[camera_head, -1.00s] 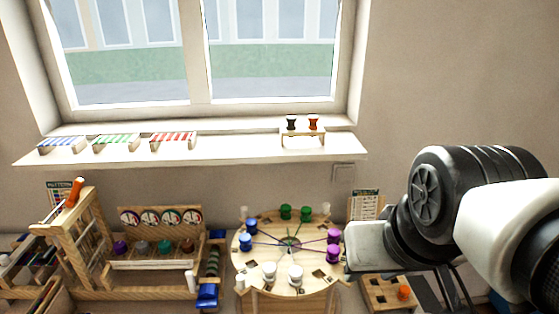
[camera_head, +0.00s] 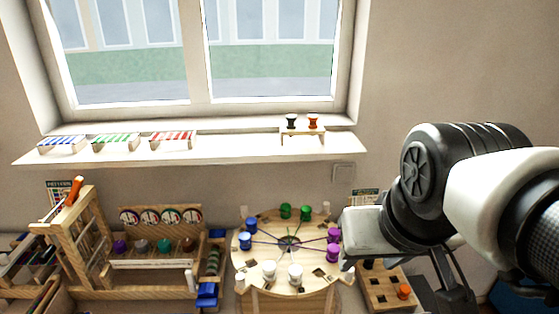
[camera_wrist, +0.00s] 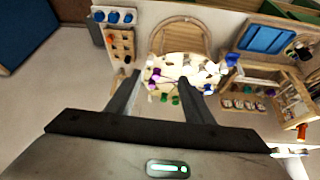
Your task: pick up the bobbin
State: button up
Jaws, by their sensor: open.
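Several bobbins stand around the round wooden board (camera_head: 262,282): green (camera_head: 285,211), purple (camera_head: 333,250), blue (camera_head: 245,240) and white (camera_head: 269,269). An orange bobbin (camera_head: 403,292) sits on a small holed board at the right. A black bobbin (camera_head: 291,120) and an orange-brown one (camera_head: 313,121) stand on a little stand on the sill. I cannot tell which is meant.
A wooden frame rack (camera_head: 88,235) and a bobbin rack (camera_head: 150,265) stand to the left. The small holed board (camera_head: 377,297) lies right of the round board. The window sill (camera_head: 230,152) holds three striped stands (camera_head: 116,140) at left, with bare room mid-sill.

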jog(key=w+a+b, duration=0.2)
jog(key=w+b, duration=0.2)
jog(key=w, duration=0.4)
jog(key=w+a+b, duration=0.3)
jog(key=w, duration=0.5)
jog(key=g+b, duration=0.1)
jog(key=b, duration=0.5)
send_near(286, 208)
jog(key=f+b, duration=0.1)
jog(key=w+f, duration=0.1)
jog(key=f, duration=0.1)
jog(key=shift+w+d+f+n+b, duration=0.15)
jog(key=shift+f+n+b, duration=0.1)
jog(key=shift+n+b, duration=0.15)
jog(key=shift+b+x, duration=0.35)
jog(key=shift+x, duration=2.8)
jog(key=shift+w, duration=0.15)
jog(key=c, duration=1.1)
notch_tip(286, 208, up, 10)
jog(key=shift+f+p, duration=0.1)
jog(key=shift+p, duration=1.05)
